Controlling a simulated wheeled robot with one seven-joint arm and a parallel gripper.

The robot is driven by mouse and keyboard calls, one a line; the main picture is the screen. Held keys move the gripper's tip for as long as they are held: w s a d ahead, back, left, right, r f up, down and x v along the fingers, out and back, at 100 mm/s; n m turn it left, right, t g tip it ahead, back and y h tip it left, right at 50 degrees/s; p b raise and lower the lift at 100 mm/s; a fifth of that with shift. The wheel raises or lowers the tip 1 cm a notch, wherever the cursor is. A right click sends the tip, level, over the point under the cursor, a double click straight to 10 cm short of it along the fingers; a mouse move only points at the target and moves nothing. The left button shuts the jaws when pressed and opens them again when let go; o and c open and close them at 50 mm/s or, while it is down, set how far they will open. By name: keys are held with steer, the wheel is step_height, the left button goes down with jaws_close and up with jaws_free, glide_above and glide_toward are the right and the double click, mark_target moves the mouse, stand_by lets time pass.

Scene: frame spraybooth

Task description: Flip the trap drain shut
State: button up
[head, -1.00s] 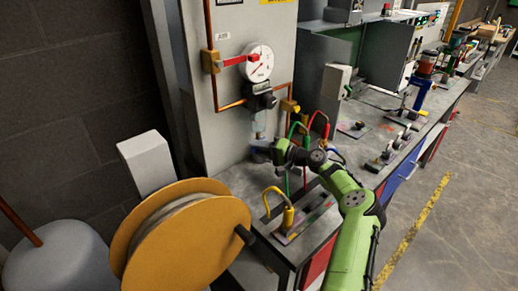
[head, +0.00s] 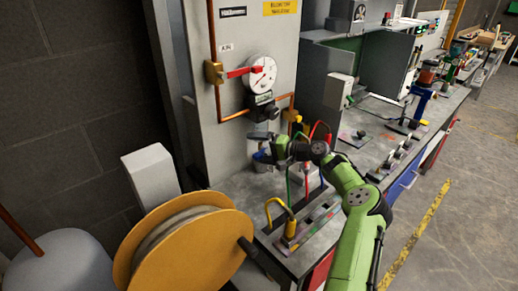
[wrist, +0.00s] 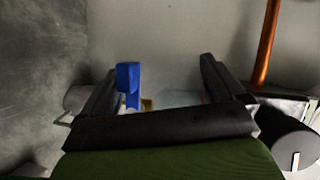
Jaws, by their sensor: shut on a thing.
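The trap drain shows a blue lever (wrist: 128,82) in the wrist view, upright beside the inner side of the left finger. A pale translucent part, which looks like the trap's bowl (head: 262,165), hangs below the dark regulator on the grey panel in the head view. My gripper (head: 264,157) reaches in from the right at this bowl. In the wrist view its two dark fingers (wrist: 163,88) stand wide apart, with the lever and a pale part between them. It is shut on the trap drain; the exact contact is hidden.
A dial gauge (head: 261,75) with a red lever (head: 240,72) and a copper pipe (head: 217,98) are on the panel above. Yellow, green and red hoses rise from the bench around my arm. A yellow reel (head: 190,252) stands at the front left.

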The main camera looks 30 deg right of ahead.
steer(key=shift+r+v, duration=0.15)
steer(key=shift+v, duration=0.6)
steer(key=shift+r+v, duration=0.15)
steer(key=shift+v, duration=0.6)
steer(key=shift+c, duration=1.3)
steer(key=v, duration=0.3)
steer(key=shift+s+f, duration=0.1)
steer(key=shift+s, duration=0.3)
steer(key=c, duration=0.5)
steer(key=shift+s+d+f+p, duration=0.15)
steer(key=shift+s+d+p, duration=0.4)
steer(key=shift+s+d, duration=0.85)
steer(key=shift+s+d+f+p, duration=0.15)
steer(key=shift+s+d+p, duration=0.4)
steer(key=shift+s, duration=1.6)
steer(key=shift+s+d+f+p, duration=0.15)
steer(key=shift+s+d+p, duration=0.35)
steer(key=shift+s+d, duration=0.95)
steer(key=shift+c, duration=0.2)
steer(key=shift+s+a, duration=0.3)
steer(key=shift+a, duration=0.05)
